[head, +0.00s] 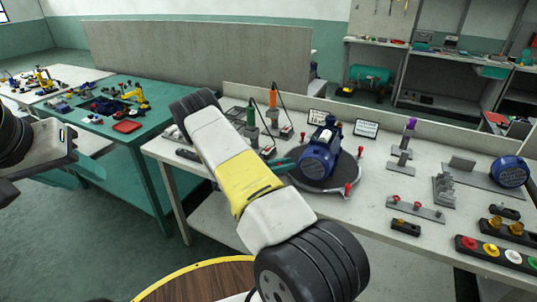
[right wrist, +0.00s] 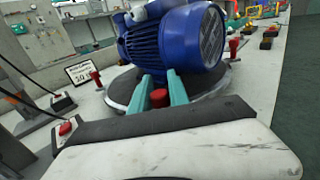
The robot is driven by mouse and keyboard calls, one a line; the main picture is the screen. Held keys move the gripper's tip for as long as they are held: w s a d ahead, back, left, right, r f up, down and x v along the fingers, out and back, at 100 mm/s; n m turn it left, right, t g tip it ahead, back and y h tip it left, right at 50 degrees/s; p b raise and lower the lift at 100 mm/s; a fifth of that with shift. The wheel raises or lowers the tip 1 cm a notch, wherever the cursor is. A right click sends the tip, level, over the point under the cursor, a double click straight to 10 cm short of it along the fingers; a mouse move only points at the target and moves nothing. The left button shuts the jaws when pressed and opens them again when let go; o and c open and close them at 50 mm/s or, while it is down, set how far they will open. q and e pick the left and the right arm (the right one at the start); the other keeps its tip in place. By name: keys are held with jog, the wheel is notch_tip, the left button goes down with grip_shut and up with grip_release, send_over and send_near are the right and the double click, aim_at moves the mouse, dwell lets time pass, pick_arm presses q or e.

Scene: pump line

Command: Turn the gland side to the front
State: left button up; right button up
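A blue pump motor (head: 320,152) lies on a dark round turntable (head: 325,184) on the white bench. In the right wrist view the ribbed motor (right wrist: 165,42) has a broad end face toward the right. I cannot make out its gland. Red posts (head: 347,190) stand around the turntable (right wrist: 122,92) rim. My right gripper (head: 282,164) reaches the near left rim, and its two teal fingers stand close on both sides of a red post (right wrist: 159,98), seeming to grip it. My left gripper (head: 78,172) is at the left edge, empty, its teal fingers apart.
Two small signs (head: 366,128) stand behind the turntable. Corded tools (head: 273,97) stand to its left. Fixtures (head: 415,210) and a row of coloured buttons (head: 495,252) fill the bench's right. A green table (head: 125,150) with parts and a red tray (head: 127,127) is at the left.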

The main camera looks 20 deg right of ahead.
grip_shut()
dwell(1.1)
